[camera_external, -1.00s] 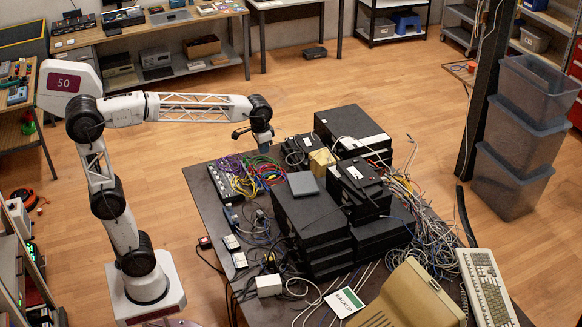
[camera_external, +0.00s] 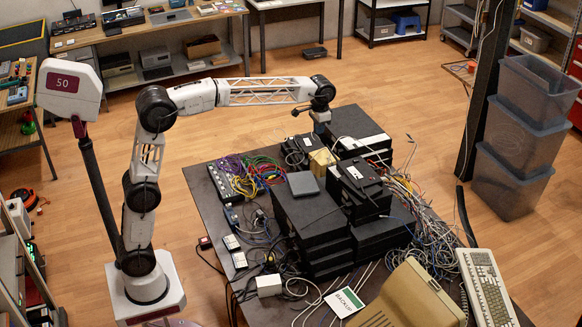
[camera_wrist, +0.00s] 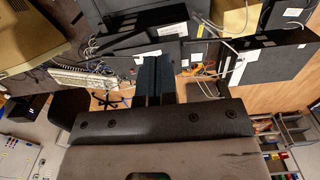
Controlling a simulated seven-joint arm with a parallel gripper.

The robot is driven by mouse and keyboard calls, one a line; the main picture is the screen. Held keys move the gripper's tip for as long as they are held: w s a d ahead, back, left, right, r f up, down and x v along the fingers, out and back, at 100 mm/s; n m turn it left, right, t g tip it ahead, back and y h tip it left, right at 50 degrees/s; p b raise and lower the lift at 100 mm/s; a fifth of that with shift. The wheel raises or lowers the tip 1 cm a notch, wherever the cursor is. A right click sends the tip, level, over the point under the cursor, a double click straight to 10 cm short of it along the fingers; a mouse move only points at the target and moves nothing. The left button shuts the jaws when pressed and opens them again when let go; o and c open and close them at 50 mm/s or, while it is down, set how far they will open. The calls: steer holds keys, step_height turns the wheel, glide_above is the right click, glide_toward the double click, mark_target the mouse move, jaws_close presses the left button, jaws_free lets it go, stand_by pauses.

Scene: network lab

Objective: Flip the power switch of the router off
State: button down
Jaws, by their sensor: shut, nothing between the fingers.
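My gripper (camera_external: 320,126) hangs above the far end of the cluttered table, over the black devices there. In the wrist view its two dark fingers (camera_wrist: 156,66) lie side by side, shut with nothing between them. A small black device (camera_external: 298,151) with cables, possibly the router, sits on the table just below and left of my gripper. In the wrist view a black box (camera_wrist: 275,55) with a white label and a thin rod beside it shows right of the fingers; I cannot tell whether it is the router. No power switch can be made out.
A large black case (camera_external: 352,130) stands below and right of my gripper, a yellowish box (camera_external: 322,161) nearer the camera. Stacked black units (camera_external: 310,225) fill the table's middle. Coloured cables (camera_external: 250,175) lie left, tangled cables (camera_external: 430,235) right. Floor beyond the table is clear.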

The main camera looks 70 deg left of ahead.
steer(key=g, duration=0.1)
glide_above(355, 161)
steer(key=w, duration=0.2)
step_height(355, 161, down, 6)
steer(key=shift+a+r, duration=0.15)
steer(key=shift+r, duration=0.1)
steer(key=shift+f, duration=0.15)
steer(key=f, duration=0.4)
steer(key=s+f, duration=0.1)
steer(key=f, duration=0.8)
steer(key=shift+s+f, duration=0.35)
steer(key=shift+s, duration=0.05)
